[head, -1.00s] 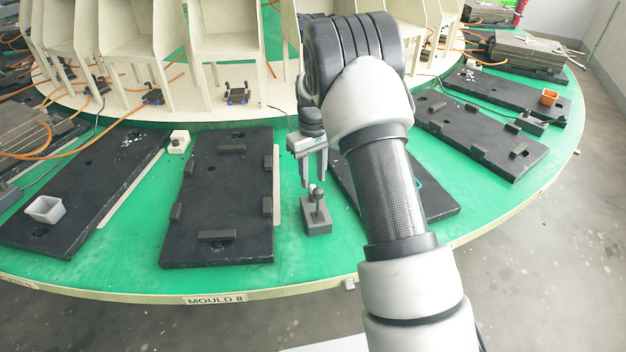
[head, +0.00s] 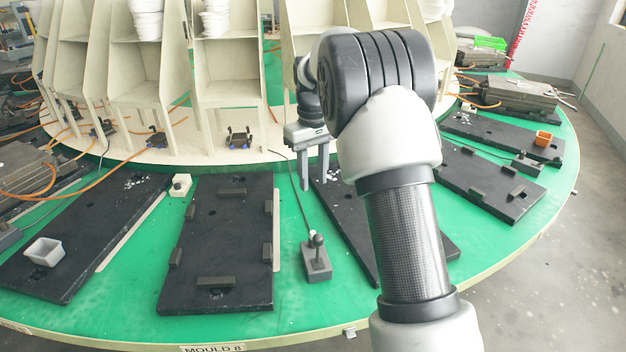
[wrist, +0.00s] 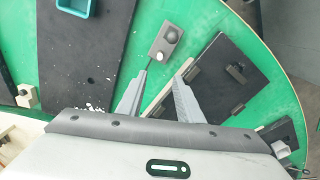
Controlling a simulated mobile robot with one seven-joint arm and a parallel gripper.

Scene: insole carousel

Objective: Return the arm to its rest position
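My gripper (head: 314,185) hangs over the green turntable (head: 130,280), left of my arm's large joint. Its two grey fingers point down and stand apart, with nothing between them. The wrist view also shows the open, empty gripper (wrist: 166,68). A small grey control box (head: 316,263) with a round-knobbed lever stands on the green surface, below and apart from the fingertips. The box also shows in the wrist view (wrist: 160,50), beyond the fingertips. My forearm hides part of the black mould plate (head: 345,222) right of the box.
A black mould plate (head: 218,245) lies left of the box. Another carries a grey bin (head: 44,252); one at right carries an orange bin (head: 543,138). Cream shelving (head: 235,75) rises behind the gripper. A teal tray (wrist: 78,6) shows in the wrist view.

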